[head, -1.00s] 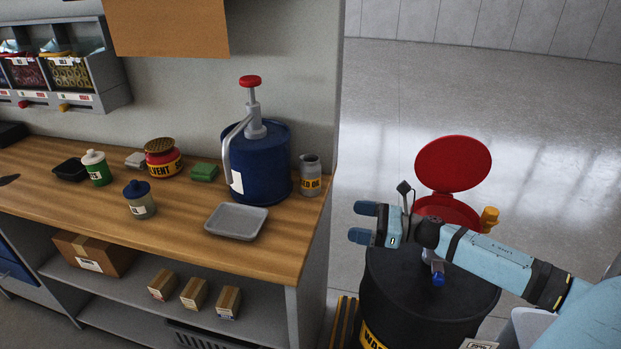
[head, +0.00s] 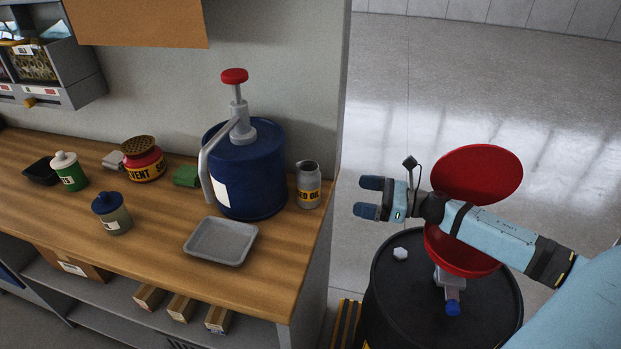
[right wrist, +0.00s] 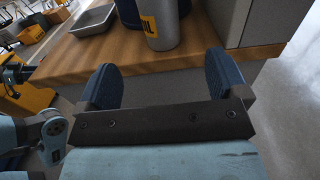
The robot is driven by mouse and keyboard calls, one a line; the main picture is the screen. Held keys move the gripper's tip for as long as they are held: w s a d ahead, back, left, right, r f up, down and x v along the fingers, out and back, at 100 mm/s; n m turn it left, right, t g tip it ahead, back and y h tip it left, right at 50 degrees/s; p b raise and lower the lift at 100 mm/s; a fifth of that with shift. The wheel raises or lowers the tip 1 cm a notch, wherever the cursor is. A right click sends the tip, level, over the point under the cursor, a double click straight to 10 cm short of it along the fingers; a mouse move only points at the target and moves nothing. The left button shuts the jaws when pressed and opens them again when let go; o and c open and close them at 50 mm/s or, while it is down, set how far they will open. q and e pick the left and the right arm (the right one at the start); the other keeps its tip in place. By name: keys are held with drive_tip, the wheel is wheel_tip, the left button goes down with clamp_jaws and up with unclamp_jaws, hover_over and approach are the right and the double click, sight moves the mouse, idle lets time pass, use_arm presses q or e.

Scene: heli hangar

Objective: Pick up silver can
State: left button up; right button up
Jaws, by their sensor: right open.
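The silver can (head: 308,186), with a yellow label, stands upright at the right end of the wooden bench, just right of the blue drum. In the right wrist view the can (right wrist: 160,28) stands ahead of the fingers, its top cut off by the frame. My right gripper (head: 368,198) is open and empty, to the right of the can and off the bench's end. Its two blue fingers (right wrist: 160,85) point toward the can with a gap between them, not touching it. My left gripper is not in the head view.
A blue drum with a red-topped pump (head: 247,175) stands close left of the can. A grey tray (head: 220,242) lies in front. A black barrel with a red funnel (head: 468,262) stands below my right arm. Bench edge (head: 318,250) is near; floor behind is open.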

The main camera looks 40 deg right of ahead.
sight(309, 184)
drive_tip(key=x, duration=0.9)
drive_tip(key=shift+w+a+r+p, duration=0.15)
drive_tip(key=shift+w+a+p, duration=0.1)
drive_tip(key=shift+p, duration=0.1)
drive_tip(key=x, duration=0.4)
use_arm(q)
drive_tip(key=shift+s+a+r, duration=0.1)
use_arm(e)
drive_tip(key=c, duration=1.1)
use_arm(q)
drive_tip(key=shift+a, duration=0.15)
drive_tip(key=shift+p, duration=0.3)
use_arm(e)
drive_tip(key=shift+r, duration=0.2)
